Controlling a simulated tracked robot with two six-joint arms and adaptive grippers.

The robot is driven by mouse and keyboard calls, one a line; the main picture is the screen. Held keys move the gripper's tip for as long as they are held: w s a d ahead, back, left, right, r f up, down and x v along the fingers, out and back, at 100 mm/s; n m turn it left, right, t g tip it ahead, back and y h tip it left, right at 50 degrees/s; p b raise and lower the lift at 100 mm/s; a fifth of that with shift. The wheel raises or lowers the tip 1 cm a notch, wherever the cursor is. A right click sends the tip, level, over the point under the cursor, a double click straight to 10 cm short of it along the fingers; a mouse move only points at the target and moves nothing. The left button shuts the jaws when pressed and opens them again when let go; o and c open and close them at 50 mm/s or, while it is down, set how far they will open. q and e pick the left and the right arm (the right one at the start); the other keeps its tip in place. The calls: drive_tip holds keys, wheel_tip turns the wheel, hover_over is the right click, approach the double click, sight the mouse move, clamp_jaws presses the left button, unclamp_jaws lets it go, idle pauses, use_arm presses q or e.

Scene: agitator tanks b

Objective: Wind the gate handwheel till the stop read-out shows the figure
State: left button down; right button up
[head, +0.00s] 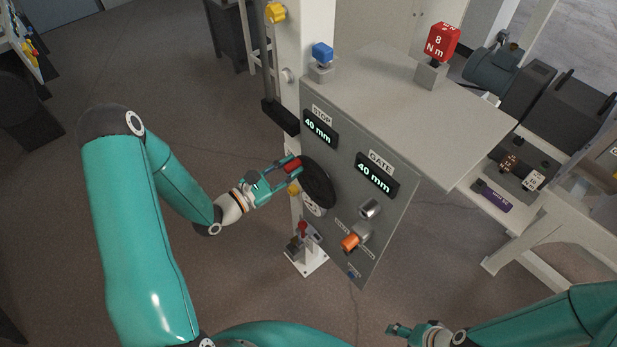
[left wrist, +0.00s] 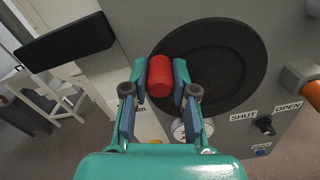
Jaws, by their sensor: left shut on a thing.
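The gate handwheel is a black disc (head: 318,183) on the grey panel, with a red knob (head: 291,166) on its rim. In the left wrist view the wheel (left wrist: 225,65) fills the upper middle. My left gripper (head: 286,172) is shut on the red knob (left wrist: 160,80), which sits between its two fingers. The stop read-out (head: 320,129) shows 40 mm. The gate read-out (head: 377,176) also shows 40 mm. My right gripper (head: 398,330) is low at the bottom of the head view, away from the panel, and its fingers are too small to judge.
Below the gate read-out are a metal knob (head: 370,209) and an orange-ended handle (head: 351,242). The left wrist view shows a SHUT/OPEN switch (left wrist: 265,125) and a dial gauge (left wrist: 182,131). A red 8 N m block (head: 442,42) stands on the panel top.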

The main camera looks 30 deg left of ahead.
use_arm(q)
drive_tip(key=shift+a, duration=0.1)
drive_tip(key=n, duration=0.1)
drive_tip(key=a+f+n, duration=0.1)
drive_tip(key=n, duration=0.1)
drive_tip(key=f+n, duration=0.1)
drive_tip(key=shift+w+a+f+n, duration=0.15)
drive_tip(key=shift+w+n, duration=0.15)
drive_tip(key=shift+n, duration=0.1)
drive_tip(key=c, duration=0.8)
unclamp_jaws()
drive_tip(key=shift+s, duration=0.1)
drive_tip(key=shift+c, duration=0.2)
